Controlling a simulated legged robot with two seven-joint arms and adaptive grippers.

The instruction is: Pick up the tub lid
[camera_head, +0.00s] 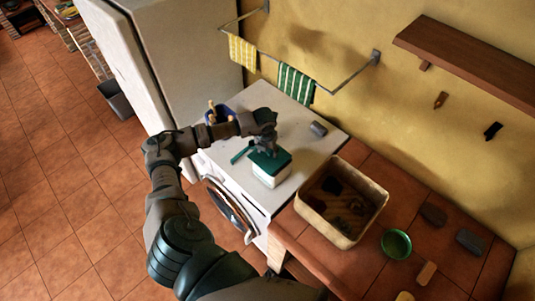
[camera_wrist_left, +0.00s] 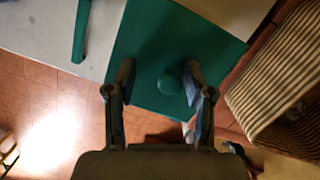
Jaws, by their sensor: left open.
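The green tub lid (camera_head: 275,162) sits on a white tub (camera_head: 271,179) on the white top of an appliance (camera_head: 309,148). In the left wrist view the lid is a green square (camera_wrist_left: 202,38) with a round green knob (camera_wrist_left: 168,83). My left gripper (camera_head: 265,147) is right above the lid, pointing down, and partly hides it. In the left wrist view its open fingers (camera_wrist_left: 160,82) appear on either side of the knob, the right finger closer to it. I cannot tell whether they touch the lid. My right gripper is not in view.
A green brush-like item (camera_head: 241,153) lies left of the tub. A blue container (camera_head: 219,114) and a grey block (camera_head: 318,129) stand farther back. A deep beige basin (camera_head: 313,194) is to the right, with a green bowl (camera_head: 396,243) beyond it. A towel rail (camera_head: 300,76) runs along the wall.

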